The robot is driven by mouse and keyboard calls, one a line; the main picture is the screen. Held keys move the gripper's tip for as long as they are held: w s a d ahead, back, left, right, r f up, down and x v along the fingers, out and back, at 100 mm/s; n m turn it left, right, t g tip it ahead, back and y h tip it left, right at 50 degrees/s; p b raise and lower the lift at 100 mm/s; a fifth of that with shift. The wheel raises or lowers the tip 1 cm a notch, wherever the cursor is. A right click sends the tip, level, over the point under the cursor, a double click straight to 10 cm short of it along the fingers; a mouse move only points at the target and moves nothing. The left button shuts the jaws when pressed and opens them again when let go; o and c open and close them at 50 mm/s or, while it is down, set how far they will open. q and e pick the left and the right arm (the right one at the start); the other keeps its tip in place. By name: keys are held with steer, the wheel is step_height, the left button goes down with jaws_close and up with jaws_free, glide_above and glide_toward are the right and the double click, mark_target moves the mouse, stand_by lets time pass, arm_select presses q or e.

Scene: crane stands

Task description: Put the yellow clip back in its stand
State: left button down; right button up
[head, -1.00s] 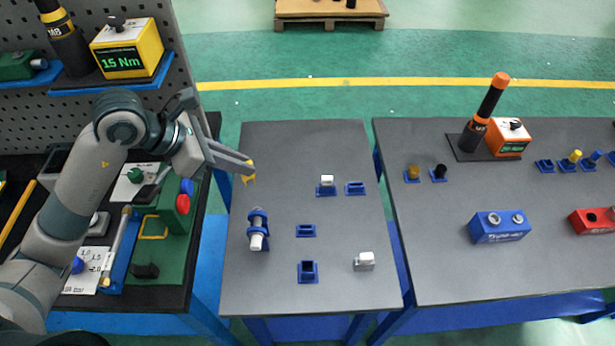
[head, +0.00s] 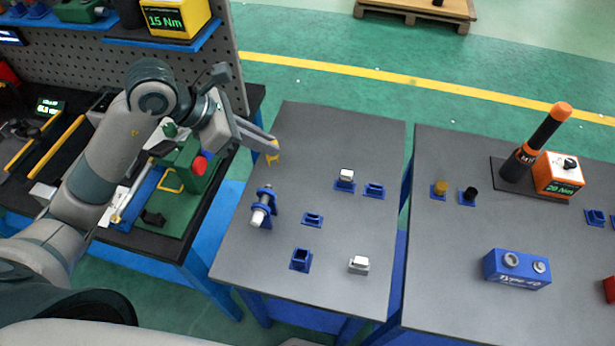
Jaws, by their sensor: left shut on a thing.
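My left gripper (head: 274,146) comes in from the left over the back left edge of the middle table. It is shut on the yellow clip (head: 273,155), a small yellow piece that hangs below the fingertips, above the tabletop. Several small blue stands are on this table. An empty-looking one (head: 374,190) is at the back right, one (head: 312,219) is in the middle and one (head: 301,260) is at the front. A blue stand (head: 344,186) holds a white block. I cannot tell which stand is the clip's. My right gripper is not in view.
A blue cradle with a white cylinder (head: 262,208) stands at the table's left. A loose white block (head: 359,265) lies at the front right. The right table (head: 450,270) holds a torque driver and a blue box (head: 517,268).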

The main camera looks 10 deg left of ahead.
arm_select(q)
steer(key=shift+d, duration=0.15)
steer(key=s+d+f+m+g+h+p, duration=0.1)
steer(key=d+f+m+g+p, duration=0.3)
steer(key=d+p, duration=0.5)
step_height(320, 180, down, 3)
steer(key=s+m+p, duration=0.1)
steer(key=m, duration=0.2)
steer(key=shift+r, duration=0.2)
steer(key=shift+s, duration=0.1)
steer(key=shift+f, duration=0.15)
steer(key=shift+f+b, duration=1.2)
steer(key=shift+f, duration=1.5)
